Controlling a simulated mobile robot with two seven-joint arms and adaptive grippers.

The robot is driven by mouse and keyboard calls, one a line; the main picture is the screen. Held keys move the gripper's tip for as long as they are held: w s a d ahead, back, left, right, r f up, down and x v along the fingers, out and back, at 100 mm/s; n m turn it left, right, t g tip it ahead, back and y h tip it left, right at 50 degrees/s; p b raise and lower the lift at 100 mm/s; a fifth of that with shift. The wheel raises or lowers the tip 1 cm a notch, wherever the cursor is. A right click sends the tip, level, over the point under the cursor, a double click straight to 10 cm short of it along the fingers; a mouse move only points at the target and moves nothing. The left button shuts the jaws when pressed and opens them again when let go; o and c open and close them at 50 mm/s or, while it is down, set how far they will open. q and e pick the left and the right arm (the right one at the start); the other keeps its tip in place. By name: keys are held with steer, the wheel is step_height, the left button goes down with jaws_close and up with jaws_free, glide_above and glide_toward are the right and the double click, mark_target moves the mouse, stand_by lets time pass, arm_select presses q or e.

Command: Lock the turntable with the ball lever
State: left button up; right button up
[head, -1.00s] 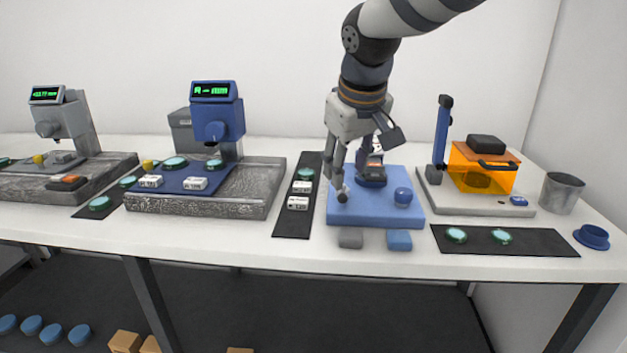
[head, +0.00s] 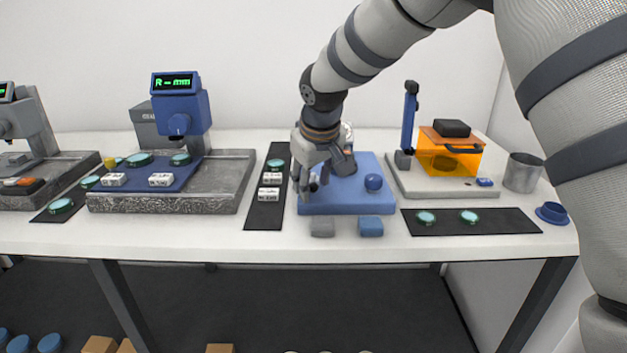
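The blue base (head: 345,203) stands on the bench, with a blue ball knob (head: 373,183) on its right part. A small dark ball end (head: 313,186) shows at the left of the base, next to my gripper; it looks like the lever's ball. My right gripper (head: 318,180) is low over the left part of the base, fingers down and spread apart. One finger is left of the dark ball, the other to its right; contact cannot be told. The gripper hides most of the turntable and the lever's shaft. My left gripper is not in view.
A grey block (head: 322,228) and a blue block (head: 370,227) sit at the base's front edge. A dark mat (head: 262,212) lies to the left. An orange-covered instrument (head: 436,160) and a grey cup (head: 523,172) stand to the right.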

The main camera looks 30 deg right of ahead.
jaws_close()
